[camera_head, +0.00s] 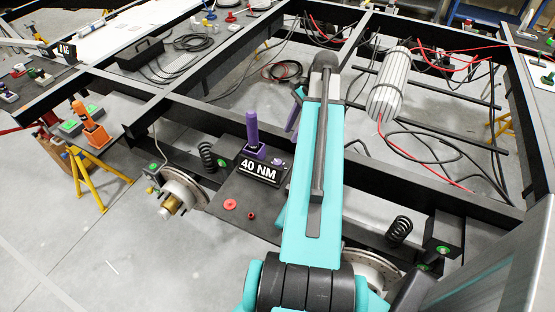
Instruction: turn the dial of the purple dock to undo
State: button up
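The purple dock (255,153) sits on a dark plate on the chassis, left of my arm, behind a black sign reading 40 NM (258,170). A purple handle (252,128) stands upright in it. A small pale purple knob (277,162) at its right side may be the dial; its setting is too small to read. My teal arm reaches up the middle of the picture, right of the dock. A teal part and a slim purple piece (292,118) show at the arm's left edge. My gripper's fingers are hidden behind the arm, so I cannot tell what they hold.
A red disc (231,204) and a small red piece (251,215) lie on the plate in front of the sign. A coil spring (207,156) and a brake hub (182,190) are at left. An orange tool (90,125) stands farther left. Black chassis beams surround the plate.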

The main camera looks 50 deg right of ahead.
aim_at(277, 162)
jog(key=shift+a+f, duration=0.1)
jog(key=shift+f, duration=0.05)
jog(key=shift+p+x, duration=1.1)
jog(key=shift+x, duration=5.6)
jog(key=c, duration=0.8)
jog(key=shift+o, duration=0.2)
jog(key=shift+w+n, duration=0.1)
jog(key=shift+n, duration=0.3)
jog(key=n, duration=0.1)
jog(key=n+g+p, duration=0.1)
jog(key=n, duration=0.1)
jog(key=shift+w+g+y, duration=0.1)
jog(key=shift+g+y, duration=0.2)
jog(key=n+g, duration=0.1)
jog(key=n, duration=0.4)
jog(key=shift+g, duration=0.4)
